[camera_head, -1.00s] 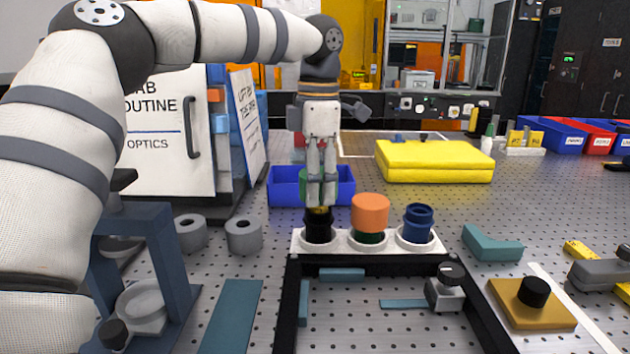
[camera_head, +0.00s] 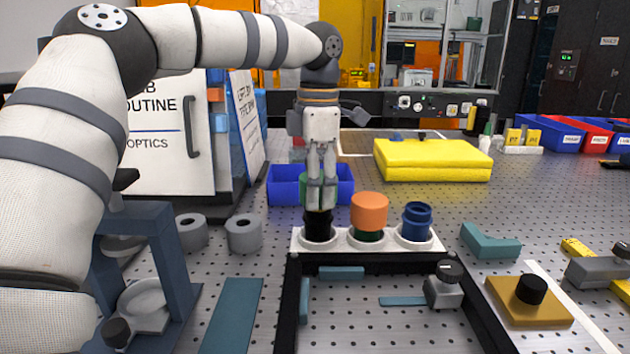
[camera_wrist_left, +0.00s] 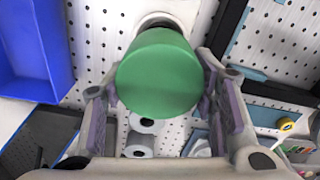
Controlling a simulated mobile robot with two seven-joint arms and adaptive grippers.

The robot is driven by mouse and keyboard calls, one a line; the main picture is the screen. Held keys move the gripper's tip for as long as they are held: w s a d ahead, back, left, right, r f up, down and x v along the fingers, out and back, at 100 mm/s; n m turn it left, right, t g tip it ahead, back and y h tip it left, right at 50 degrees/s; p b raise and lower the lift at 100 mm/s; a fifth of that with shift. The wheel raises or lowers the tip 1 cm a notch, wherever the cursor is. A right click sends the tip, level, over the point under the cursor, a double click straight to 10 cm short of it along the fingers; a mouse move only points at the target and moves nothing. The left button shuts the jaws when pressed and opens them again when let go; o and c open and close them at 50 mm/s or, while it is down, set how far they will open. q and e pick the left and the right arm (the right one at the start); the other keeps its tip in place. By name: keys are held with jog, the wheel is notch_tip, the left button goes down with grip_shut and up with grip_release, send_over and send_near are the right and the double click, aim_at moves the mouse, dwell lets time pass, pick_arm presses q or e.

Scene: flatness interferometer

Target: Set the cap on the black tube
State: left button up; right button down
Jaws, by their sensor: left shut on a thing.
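My left gripper (camera_head: 322,204) is shut on a green cap (camera_wrist_left: 158,75), which fills the middle of the left wrist view. The gripper points down over the black tube (camera_head: 318,226), which stands upright in the left seat of a white holder (camera_head: 342,248). In the head view the fingers hide most of the cap, and its lower edge against the tube's top is hard to see. I cannot tell whether they touch. My right gripper is not in view.
Beside the black tube stand a tube with an orange cap (camera_head: 369,212) and an open blue tube (camera_head: 417,220). A blue bin (camera_head: 282,187) is behind the gripper. Two grey rings (camera_head: 243,234) stand to the left. A black frame (camera_head: 480,312) lies in front.

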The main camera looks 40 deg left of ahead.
pick_arm(q)
jog(key=shift+f, duration=1.55)
jog(key=o, duration=1.1)
jog(key=shift+c, duration=0.2)
notch_tip(320, 180, up, 12)
jog(key=shift+w+d, duration=0.1)
